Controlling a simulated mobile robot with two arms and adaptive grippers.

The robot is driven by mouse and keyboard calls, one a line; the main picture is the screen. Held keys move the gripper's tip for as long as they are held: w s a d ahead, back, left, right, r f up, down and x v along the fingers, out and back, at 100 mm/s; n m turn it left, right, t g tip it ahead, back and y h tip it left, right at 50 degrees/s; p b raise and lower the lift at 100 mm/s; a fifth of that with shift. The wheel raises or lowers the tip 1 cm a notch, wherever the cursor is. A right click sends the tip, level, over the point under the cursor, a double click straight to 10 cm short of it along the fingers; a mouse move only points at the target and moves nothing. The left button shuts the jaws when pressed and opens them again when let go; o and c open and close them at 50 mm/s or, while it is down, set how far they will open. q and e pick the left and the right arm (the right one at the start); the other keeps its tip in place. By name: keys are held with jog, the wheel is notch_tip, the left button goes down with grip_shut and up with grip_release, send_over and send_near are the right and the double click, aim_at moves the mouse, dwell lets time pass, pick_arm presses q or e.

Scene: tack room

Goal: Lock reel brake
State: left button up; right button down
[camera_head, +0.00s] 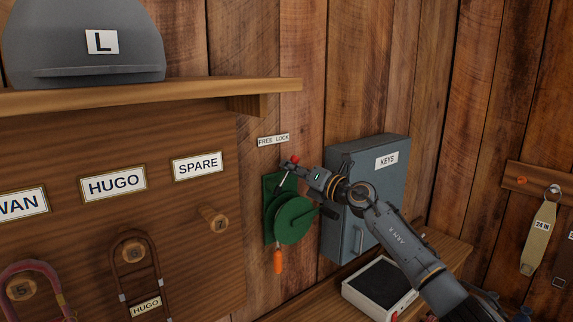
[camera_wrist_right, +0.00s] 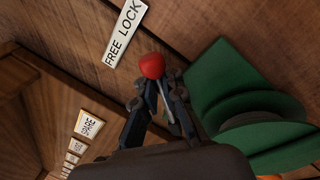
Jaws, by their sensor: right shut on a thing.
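The green reel (camera_head: 293,222) is mounted on the wood wall, with a green backplate and an orange handle (camera_head: 278,261) hanging below it. Its brake lever has a red knob (camera_head: 295,160) at the top, below and slightly right of the LOCK end of the "FREE LOCK" label (camera_head: 273,140). My right gripper (camera_head: 289,167) is shut on the lever. In the right wrist view, the fingers (camera_wrist_right: 155,95) close around the thin metal shaft just below the red knob (camera_wrist_right: 152,66). The gripper partly hides the lever's lower part. My left gripper is out of view.
A grey key box (camera_head: 365,205) stands on the wall close to the right of the reel, behind my right arm.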

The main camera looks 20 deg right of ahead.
jog(key=shift+d+f+m, duration=0.15)
jog(key=shift+d+m, duration=0.05)
jog(key=shift+m, duration=0.1)
jog(key=c, duration=1.5)
grip_release()
jog(key=shift+d, duration=0.1)
jog(key=shift+s+d, duration=0.1)
jog(key=shift+s, duration=0.05)
jog(key=v, duration=1.2)
